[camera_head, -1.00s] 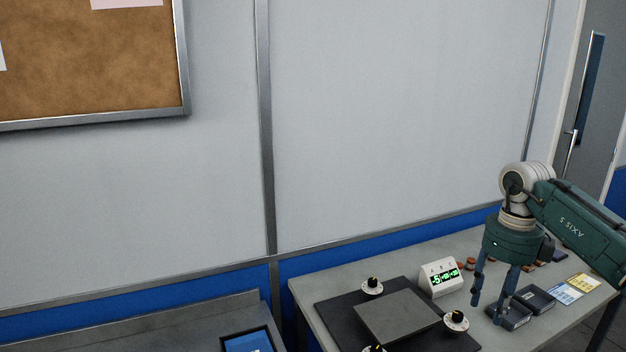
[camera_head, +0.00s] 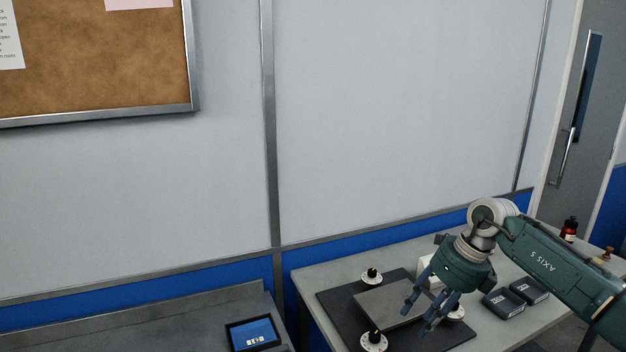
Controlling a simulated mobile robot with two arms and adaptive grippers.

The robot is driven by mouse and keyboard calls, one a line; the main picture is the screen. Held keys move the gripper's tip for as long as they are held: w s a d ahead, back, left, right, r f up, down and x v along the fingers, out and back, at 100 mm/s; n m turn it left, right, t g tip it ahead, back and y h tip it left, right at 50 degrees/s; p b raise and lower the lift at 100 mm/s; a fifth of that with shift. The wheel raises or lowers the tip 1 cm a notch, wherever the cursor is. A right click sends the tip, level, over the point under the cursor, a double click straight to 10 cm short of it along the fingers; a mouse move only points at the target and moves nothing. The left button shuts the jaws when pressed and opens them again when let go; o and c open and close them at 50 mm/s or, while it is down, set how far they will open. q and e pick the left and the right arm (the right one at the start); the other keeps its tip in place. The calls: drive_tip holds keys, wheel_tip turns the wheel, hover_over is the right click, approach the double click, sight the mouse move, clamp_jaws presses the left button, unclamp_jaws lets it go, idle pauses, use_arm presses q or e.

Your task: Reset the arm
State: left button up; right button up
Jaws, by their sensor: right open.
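My right gripper (camera_head: 421,316) is open and empty, tilted down to the left above the bench (camera_head: 312,279). Its fingers hang over the right part of a grey plate (camera_head: 381,302), which lies on a black mat (camera_head: 334,309). I cannot tell whether the fingertips touch anything. My right arm comes in from the right edge. My left gripper is not in view.
Black-and-white knobs stand around the plate, one at the back (camera_head: 371,277) and one at the front (camera_head: 374,342). A white display box is mostly hidden behind my gripper. Two dark boxes (camera_head: 504,303) sit to the right. A tablet (camera_head: 252,334) lies on the left counter.

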drive_tip(key=s+a+t+y, duration=0.15)
drive_tip(key=a+y, duration=0.65)
drive_tip(key=a, duration=1.5)
drive_tip(key=s+a+r+m+t+y, duration=0.2)
drive_tip(key=a+r+m+t+y, duration=0.45)
drive_tip(key=r+m, duration=0.35)
drive_tip(key=w+d+f+m+t+h, duration=0.2)
drive_tip(key=d+m+t+h, duration=0.7)
drive_tip(key=d+m+h, duration=0.6)
drive_tip(key=s+d+f+m+g+h, duration=0.2)
drive_tip(key=s+d+f+m, duration=0.25)
drive_tip(key=f, duration=0.25)
drive_tip(key=s+d+f+m+g+h, duration=0.1)
drive_tip(key=s+d+f+m+g, duration=0.15)
drive_tip(key=f+m, duration=0.45)
drive_tip(key=s+d+f+m+g, duration=0.2)
drive_tip(key=s+f+g, duration=0.45)
drive_tip(key=s, duration=0.75)
drive_tip(key=s+d+f+m+g, duration=0.2)
drive_tip(key=s+f+g, duration=0.2)
drive_tip(key=s+f, duration=0.8)
wheel_tip(320, 180, down, 22)
drive_tip(key=s+g, duration=0.1)
drive_tip(key=s, duration=0.2)
drive_tip(key=s+d+f+g, duration=0.1)
drive_tip(key=s+d+f, duration=0.2)
drive_tip(key=s+f, duration=1.4)
drive_tip(key=shift+s+d+f+n, duration=0.15)
drive_tip(key=shift+s+f+n, duration=0.05)
drive_tip(key=shift+f+n, duration=0.15)
